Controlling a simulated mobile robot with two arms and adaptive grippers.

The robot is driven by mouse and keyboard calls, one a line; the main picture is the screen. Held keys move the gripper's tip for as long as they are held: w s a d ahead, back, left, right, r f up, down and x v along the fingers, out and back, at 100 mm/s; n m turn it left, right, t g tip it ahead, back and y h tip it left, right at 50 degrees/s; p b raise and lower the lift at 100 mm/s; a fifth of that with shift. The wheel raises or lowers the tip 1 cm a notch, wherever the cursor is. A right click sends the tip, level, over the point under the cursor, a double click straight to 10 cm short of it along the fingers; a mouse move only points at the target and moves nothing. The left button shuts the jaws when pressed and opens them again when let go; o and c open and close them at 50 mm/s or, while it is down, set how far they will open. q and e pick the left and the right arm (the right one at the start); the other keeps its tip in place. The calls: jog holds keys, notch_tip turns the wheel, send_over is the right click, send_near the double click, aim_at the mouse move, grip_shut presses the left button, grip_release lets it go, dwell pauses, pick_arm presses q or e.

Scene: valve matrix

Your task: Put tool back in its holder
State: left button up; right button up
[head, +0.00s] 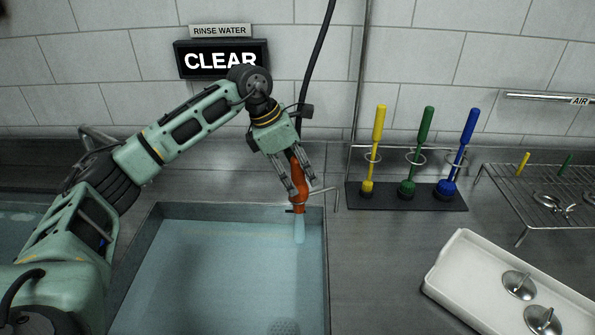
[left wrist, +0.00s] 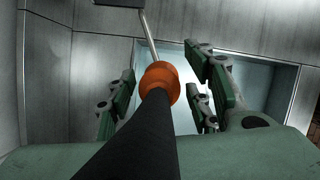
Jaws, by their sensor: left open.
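The tool appears to be an orange spray head (head: 298,190) on a black hose (head: 318,60), hanging nozzle down over the sink's back right corner. A thin metal bracket (head: 328,190) reaches it from the right, seemingly the holder; whether the head is fully seated cannot be told. My left gripper (head: 297,184) is open, its fingers on either side of the orange head. In the left wrist view the orange head (left wrist: 160,78) and hose (left wrist: 135,140) lie between the spread fingers, with visible gaps. A pale blue streak shows below the nozzle. My right gripper is out of view.
The sink (head: 215,270) holds bluish water. Yellow, green and blue brushes (head: 428,140) stand in a rack to the right. A white tray (head: 455,262) with metal discs and a wire rack (head: 505,200) lie farther right. A sign (head: 221,59) reads CLEAR.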

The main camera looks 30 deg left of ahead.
pick_arm(q)
jog(key=v, duration=1.2)
jog(key=shift+f, duration=0.1)
